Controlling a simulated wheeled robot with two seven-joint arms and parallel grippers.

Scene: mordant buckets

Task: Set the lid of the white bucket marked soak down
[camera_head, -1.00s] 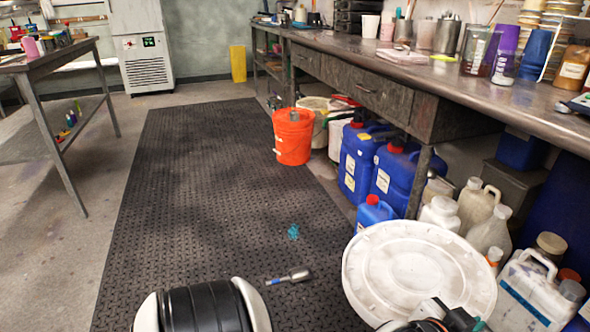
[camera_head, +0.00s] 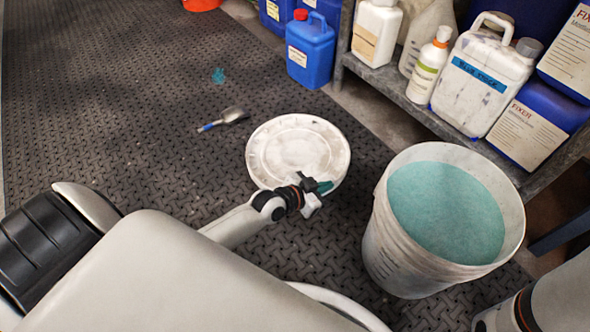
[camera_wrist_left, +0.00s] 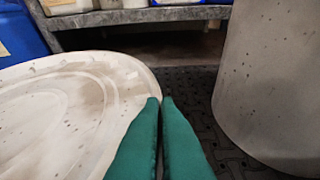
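The round white lid (camera_head: 293,150) lies flat, at or just above the dark mat; I cannot tell if it touches. My left gripper (camera_head: 322,188) is at the lid's near right rim. In the left wrist view its green fingers (camera_wrist_left: 161,100) are almost together at the edge of the lid (camera_wrist_left: 75,110), seemingly shut on the rim. The white bucket (camera_head: 400,245) stands uncovered to the right, full of teal liquid. It is also at the right of the left wrist view (camera_wrist_left: 270,90). No soak mark is readable. My right gripper is out of view.
A scoop with a blue-tipped handle (camera_head: 225,119) lies on the mat (camera_head: 120,100) left of the lid, near a teal splash (camera_head: 218,76). The mat further left is clear.

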